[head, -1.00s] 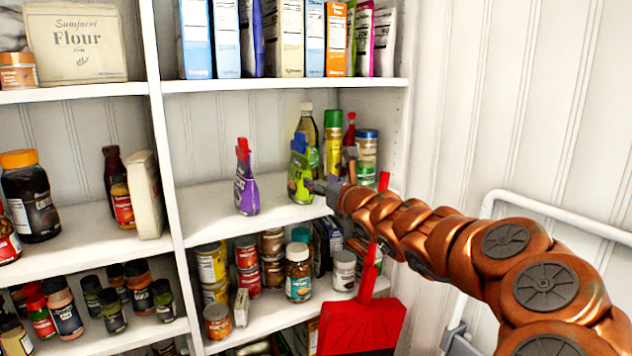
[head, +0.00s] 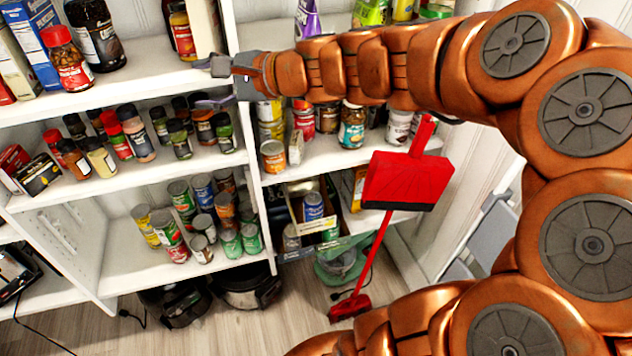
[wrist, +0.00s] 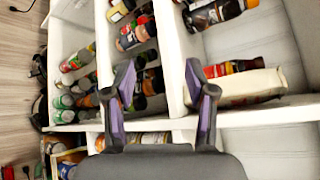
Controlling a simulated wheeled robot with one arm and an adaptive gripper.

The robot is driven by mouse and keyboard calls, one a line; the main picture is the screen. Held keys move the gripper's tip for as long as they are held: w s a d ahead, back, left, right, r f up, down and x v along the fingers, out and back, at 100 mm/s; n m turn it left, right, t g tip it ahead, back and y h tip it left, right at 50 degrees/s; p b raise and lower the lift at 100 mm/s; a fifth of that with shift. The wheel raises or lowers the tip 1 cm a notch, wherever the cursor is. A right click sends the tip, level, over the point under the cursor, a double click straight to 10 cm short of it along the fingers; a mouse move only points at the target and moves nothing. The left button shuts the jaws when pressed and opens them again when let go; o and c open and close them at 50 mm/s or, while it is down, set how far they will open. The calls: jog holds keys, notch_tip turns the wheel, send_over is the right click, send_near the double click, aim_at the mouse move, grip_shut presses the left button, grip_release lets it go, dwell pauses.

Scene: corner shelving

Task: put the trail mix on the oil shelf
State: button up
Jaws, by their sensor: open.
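A clear jar with a red lid and brown, nut-like contents (head: 68,62) stands on the upper left shelf; it may be the trail mix, but its label is too small to read. The right bay's upper shelf (head: 262,36), partly hidden by my arm, holds pouches and bottles; an oil-like bottle showed there earlier. My gripper (head: 200,83) is open and empty at the front edge of the left bay's shelf, right of the jar. In the wrist view my gripper (wrist: 160,78) has its fingers apart, with a shelf board beyond them.
A pale carton (head: 201,28) and sauce bottles (head: 181,32) stand just behind my gripper. Small spice jars (head: 136,134) fill the shelf below. A bay divider (head: 252,170) separates the bays. A red dustpan (head: 408,180) hangs at right, near my arm.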

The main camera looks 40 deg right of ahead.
jog(key=s+a+f+n+g, duration=0.8)
jog(key=s+a+f+n, duration=0.2)
jog(key=s+a+f, duration=0.25)
jog(key=s+d+f+n+g+h, duration=0.3)
jog(key=s+d+f+h, duration=0.1)
jog(key=s, duration=0.5)
jog(key=s+d+f+n+g+h, duration=0.3)
jog(key=s+d+f+n+h, duration=0.1)
jog(key=s+d, duration=0.3)
jog(key=s+f, duration=0.1)
jog(key=s, duration=0.1)
jog(key=shift+s+d+f, duration=0.2)
jog(key=shift+s+f, duration=0.15)
jog(key=shift+s, duration=0.05)
notch_tip(320, 180, up, 3)
jog(key=p, duration=0.3)
jog(key=shift+r, duration=0.1)
